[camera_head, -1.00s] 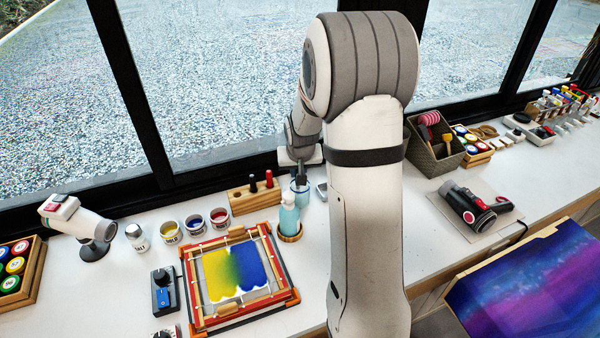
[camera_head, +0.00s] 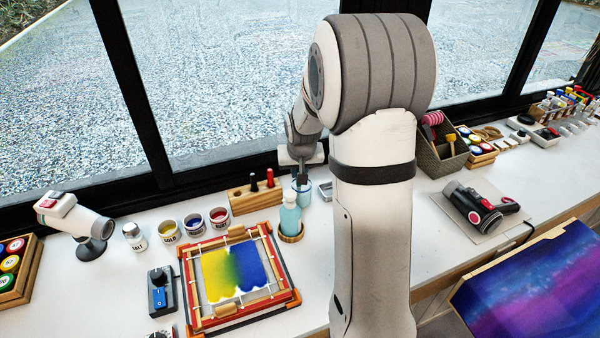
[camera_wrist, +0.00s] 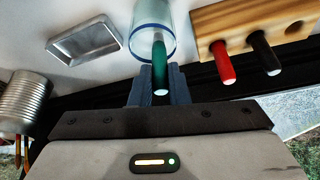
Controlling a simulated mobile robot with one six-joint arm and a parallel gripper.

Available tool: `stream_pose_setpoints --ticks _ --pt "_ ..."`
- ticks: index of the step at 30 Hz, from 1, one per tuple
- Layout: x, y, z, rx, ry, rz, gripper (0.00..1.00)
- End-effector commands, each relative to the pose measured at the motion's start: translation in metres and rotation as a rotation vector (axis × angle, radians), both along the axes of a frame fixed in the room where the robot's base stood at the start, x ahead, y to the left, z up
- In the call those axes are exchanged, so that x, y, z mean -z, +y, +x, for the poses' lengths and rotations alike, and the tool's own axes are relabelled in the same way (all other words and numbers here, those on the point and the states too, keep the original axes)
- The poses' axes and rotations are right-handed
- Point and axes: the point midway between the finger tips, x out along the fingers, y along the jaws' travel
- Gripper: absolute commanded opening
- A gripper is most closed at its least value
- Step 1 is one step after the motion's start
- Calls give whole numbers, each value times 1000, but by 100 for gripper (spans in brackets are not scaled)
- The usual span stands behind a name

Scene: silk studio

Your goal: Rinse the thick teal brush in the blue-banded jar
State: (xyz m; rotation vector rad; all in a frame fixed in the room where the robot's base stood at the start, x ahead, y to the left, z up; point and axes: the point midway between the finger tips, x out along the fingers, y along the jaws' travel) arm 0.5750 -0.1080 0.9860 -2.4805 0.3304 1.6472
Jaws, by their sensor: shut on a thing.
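My gripper (camera_wrist: 158,88) is shut on the teal brush (camera_wrist: 160,62), with the brush's handle end toward the wrist camera. The brush's far end reaches into a clear jar with a blue band (camera_wrist: 152,14), seen from above in the wrist view. The bristles are hidden. In the head view the jar (camera_head: 301,190) stands behind the teal bottle, just below my gripper (camera_head: 302,168), and is partly hidden by it.
A wooden brush block (camera_head: 240,200) with red and black brushes stands beside the jar. A metal dish (camera_wrist: 85,43) lies on its other side. A teal bottle (camera_head: 290,218) is in front. A framed silk (camera_head: 232,270) and paint pots (camera_head: 193,222) are nearby.

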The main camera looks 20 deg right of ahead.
Motion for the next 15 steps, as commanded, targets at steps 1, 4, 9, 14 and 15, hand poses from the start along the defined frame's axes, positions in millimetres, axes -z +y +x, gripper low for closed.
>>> stream_pose_setpoints --ticks 1,4,9,14,15 --pt "9 0 -3 1 1 1 1" --pt "7 -3 -7 1 0 -1 1" --pt "-1 -13 -7 3 0 0 1" --pt "8 -15 0 1 2 1 1" --pt "11 -15 2 1 2 1 1"
